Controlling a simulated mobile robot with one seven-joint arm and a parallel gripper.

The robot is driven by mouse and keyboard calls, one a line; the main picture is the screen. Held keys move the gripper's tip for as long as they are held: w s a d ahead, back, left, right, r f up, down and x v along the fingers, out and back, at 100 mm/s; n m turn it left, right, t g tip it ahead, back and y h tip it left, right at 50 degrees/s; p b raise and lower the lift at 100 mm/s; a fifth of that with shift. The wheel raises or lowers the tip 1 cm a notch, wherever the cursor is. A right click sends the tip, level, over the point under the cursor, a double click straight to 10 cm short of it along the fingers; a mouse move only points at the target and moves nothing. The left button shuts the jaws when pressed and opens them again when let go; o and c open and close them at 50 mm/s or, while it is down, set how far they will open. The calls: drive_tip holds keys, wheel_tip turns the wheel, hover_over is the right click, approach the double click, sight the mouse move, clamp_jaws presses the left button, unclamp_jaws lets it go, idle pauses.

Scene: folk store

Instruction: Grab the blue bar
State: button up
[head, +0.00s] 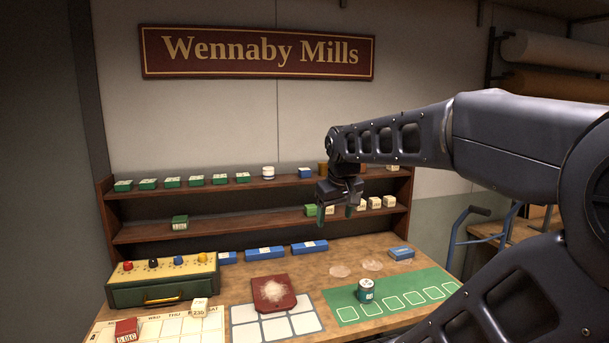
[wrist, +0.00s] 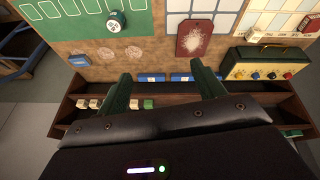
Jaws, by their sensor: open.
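Several blue pieces are in view. Three long blue bars lie in a row at the back of the table, below the shelves: a left one (head: 227,257), a middle one (head: 264,252) and a right one (head: 309,247). A shorter blue block (head: 401,252) lies alone at the table's right, also in the wrist view (wrist: 78,60). A small blue box (head: 305,173) stands on the upper shelf. My gripper (head: 335,211) is open and empty, pointing down in front of the shelves, above the table. In the wrist view its fingers (wrist: 161,76) stand apart, with blue bars (wrist: 180,77) visible beyond them.
A green mat (head: 414,283) holds a dark green tin (head: 365,290). A red board (head: 273,293) with white powder lies mid-table. A green box with coloured knobs (head: 162,282) stands at left. Shelves (head: 205,231) with small boxes rise behind.

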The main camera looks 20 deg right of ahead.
drive_tip(key=w+d+r+n+g+h, duration=0.1)
drive_tip(key=w+r+n, duration=0.4)
drive_tip(key=w, duration=0.8)
drive_tip(key=w+d+r+n+g+h, duration=0.1)
drive_tip(key=w+r+n, duration=0.2)
drive_tip(key=w+r, duration=0.75)
drive_tip(key=n+g+h, duration=0.2)
drive_tip(key=n, duration=0.6)
approach(306, 169)
drive_tip(key=f, duration=0.1)
drive_tip(key=w+d+f, duration=0.1)
drive_tip(key=f, duration=0.1)
drive_tip(key=d+f, duration=0.1)
drive_tip(key=shift+w+d+f, duration=0.2)
drive_tip(key=shift+w+f, duration=0.1)
drive_tip(key=shift+w, duration=0.05)
drive_tip(key=shift+s+x, duration=0.15)
drive_tip(key=shift+x, duration=1.15)
drive_tip(key=shift+s+x, duration=0.15)
drive_tip(key=shift+x, duration=1.15)
drive_tip(key=c, duration=1.1)
